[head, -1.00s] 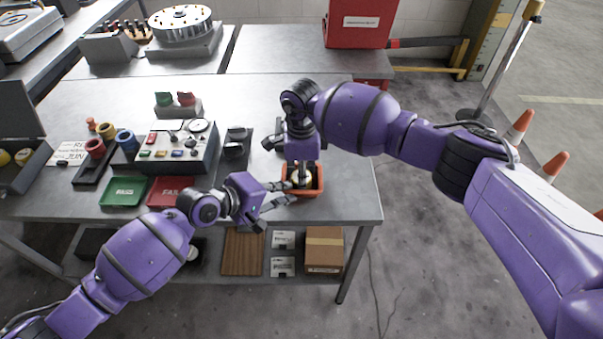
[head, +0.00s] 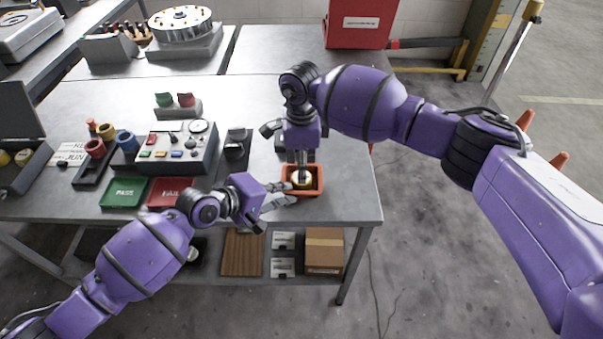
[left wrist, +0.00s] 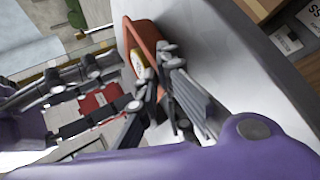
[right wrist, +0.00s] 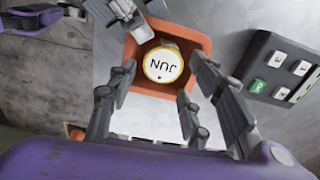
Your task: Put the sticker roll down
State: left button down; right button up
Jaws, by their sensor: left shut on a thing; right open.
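The sticker roll, a round roll with a white "JUN" face and yellow rim (right wrist: 163,66), lies inside a small orange bin (right wrist: 204,62). The roll shows in the head view (head: 302,179) inside the bin (head: 320,182) near the table's right end, and partly in the left wrist view (left wrist: 138,63). My left gripper (head: 284,194) is shut on the bin's near-left wall. My right gripper (head: 303,167) is above the bin, open, with its fingers (right wrist: 153,98) spread apart and the roll apart from them.
A control box (head: 180,148) with colored buttons and a gauge stands left of the bin. A green tray (head: 124,192) and a red tray (head: 170,191) lie at the front. A dark device (head: 236,146) stands between control box and bin. The table's right edge is close to the bin.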

notch_tip(320, 180, up, 8)
jog(key=shift+r, duration=0.1)
pick_arm(q)
jog(key=c, duration=1.8)
grip_release()
jog(key=shift+c, duration=0.2)
